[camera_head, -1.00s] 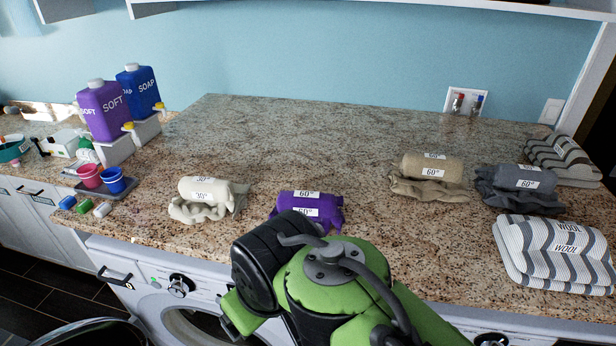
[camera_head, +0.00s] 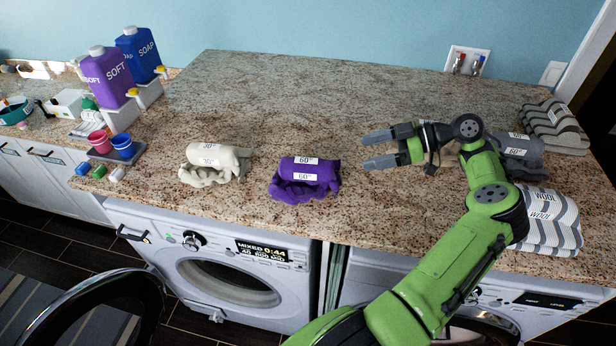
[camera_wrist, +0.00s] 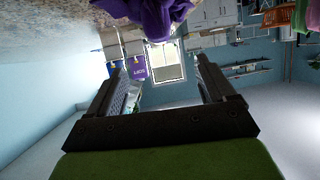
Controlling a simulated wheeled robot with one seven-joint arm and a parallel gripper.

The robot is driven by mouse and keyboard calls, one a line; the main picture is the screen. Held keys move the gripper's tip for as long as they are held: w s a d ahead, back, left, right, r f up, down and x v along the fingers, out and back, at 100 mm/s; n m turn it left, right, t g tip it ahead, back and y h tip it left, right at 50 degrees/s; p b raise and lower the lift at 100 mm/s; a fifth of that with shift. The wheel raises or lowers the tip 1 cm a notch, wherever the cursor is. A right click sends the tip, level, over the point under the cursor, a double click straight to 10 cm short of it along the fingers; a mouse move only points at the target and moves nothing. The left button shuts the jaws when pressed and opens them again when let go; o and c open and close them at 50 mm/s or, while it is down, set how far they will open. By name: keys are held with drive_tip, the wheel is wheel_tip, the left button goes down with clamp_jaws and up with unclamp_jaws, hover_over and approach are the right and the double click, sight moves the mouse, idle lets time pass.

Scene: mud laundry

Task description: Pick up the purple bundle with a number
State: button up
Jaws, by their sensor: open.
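The purple bundle (camera_head: 306,180) lies near the front edge of the counter, above the gap between the two machines, with "60°" labels on it. My gripper (camera_head: 372,150) is open and empty, to the right of the purple bundle and a little apart from it, its fingers pointing left. In the wrist view the purple bundle (camera_wrist: 150,12) shows at the top edge, partly cut off, outside the space between the open fingers (camera_wrist: 155,88).
A cream bundle (camera_head: 214,163) labelled "30°" lies left of the purple one. A tan bundle is mostly hidden behind my gripper. A grey bundle (camera_head: 520,146) and striped wool bundles (camera_head: 552,220) lie right. Soap bottles (camera_head: 137,55) stand back left. The counter's back middle is clear.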

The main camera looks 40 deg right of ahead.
sight(315, 165)
drive_tip(key=b+x, duration=0.3)
drive_tip(key=x, duration=1.2)
drive_tip(key=shift+w+f+b, duration=0.2)
drive_tip(key=shift+w+b, duration=0.05)
drive_tip(key=shift+b, duration=0.1)
drive_tip(key=shift+s+t, duration=0.1)
drive_tip(key=shift+t, duration=0.2)
drive_tip(key=shift+c, duration=1.4)
drive_tip(key=c, duration=0.9)
